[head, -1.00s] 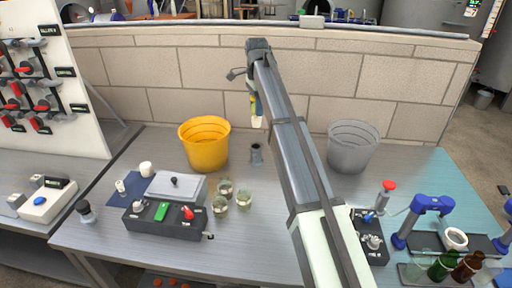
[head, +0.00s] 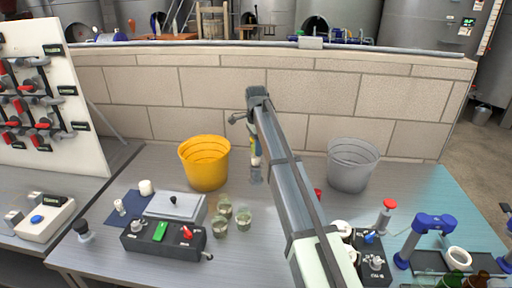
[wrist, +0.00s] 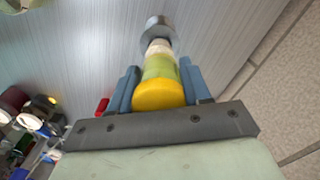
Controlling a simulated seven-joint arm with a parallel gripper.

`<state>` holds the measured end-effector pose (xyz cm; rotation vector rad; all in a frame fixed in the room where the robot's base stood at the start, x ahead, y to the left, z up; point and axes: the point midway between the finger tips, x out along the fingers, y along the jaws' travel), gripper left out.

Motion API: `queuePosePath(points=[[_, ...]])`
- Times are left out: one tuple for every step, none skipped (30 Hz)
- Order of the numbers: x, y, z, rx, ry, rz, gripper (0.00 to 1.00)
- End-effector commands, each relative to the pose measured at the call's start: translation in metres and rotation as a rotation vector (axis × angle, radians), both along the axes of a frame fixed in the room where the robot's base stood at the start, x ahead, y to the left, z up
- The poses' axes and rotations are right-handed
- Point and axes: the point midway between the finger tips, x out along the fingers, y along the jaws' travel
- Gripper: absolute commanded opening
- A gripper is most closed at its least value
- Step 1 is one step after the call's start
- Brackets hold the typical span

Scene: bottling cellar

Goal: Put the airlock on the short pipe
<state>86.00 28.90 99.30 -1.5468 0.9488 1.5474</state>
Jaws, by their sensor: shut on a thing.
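The airlock is a slim piece banded yellow, green and white. It is held upright between the two blue fingers of my gripper (wrist: 163,82); the airlock (wrist: 160,70) shows between them in the wrist view. In the head view the airlock (head: 255,154) hangs below the arm's end, partly hidden by the arm. The short pipe (head: 256,175) is a small grey cylinder standing on the table, directly beneath the airlock. In the wrist view the short pipe (wrist: 159,24) lies just beyond the airlock's white tip. I cannot tell whether the tip touches or enters it.
A yellow bucket (head: 204,165) stands left of the pipe and a grey bucket (head: 352,166) to the right. Several small glasses (head: 243,219) and a control box (head: 163,236) are nearer the front left. A stone wall (head: 210,95) closes the back.

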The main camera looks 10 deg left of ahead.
Motion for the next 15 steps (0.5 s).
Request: queuePosePath(points=[[-0.0003, -0.0001, -0.0034, 0.0, 0.0, 0.0, 0.16], [-0.0001, 0.0, -0.0041, 0.0, -0.001, 0.0, 0.16], [0.0001, 0.0, -0.0041, 0.0, -0.001, 0.0, 0.16], [0.0002, 0.0, -0.0039, 0.0, -0.001, 0.0, 0.16], [0.0002, 0.0, -0.0038, 0.0, -0.001, 0.0, 0.16], [0.0002, 0.0001, -0.0037, 0.0, -0.001, 0.0, 0.16], [0.0002, 0.0001, -0.0037, 0.0, -0.001, 0.0, 0.16], [0.0002, 0.0001, -0.0037, 0.0, -0.001, 0.0, 0.16], [0.0002, 0.0001, -0.004, 0.0, -0.001, 0.0, 0.16], [0.0002, 0.0001, -0.0045, 0.0, -0.001, 0.0, 0.16], [0.0001, 0.0, -0.0053, 0.0, -0.001, 0.0, 0.16], [0.0001, 0.0, -0.0063, 0.0, -0.001, 0.0, 0.16], [0.0001, 0.0, -0.0072, 0.0, -0.001, 0.0, 0.16], [0.0002, 0.0001, -0.0068, 0.0, -0.001, 0.0, 0.5], [0.0002, 0.0001, -0.0066, 0.0, -0.001, 0.0, 0.54]])
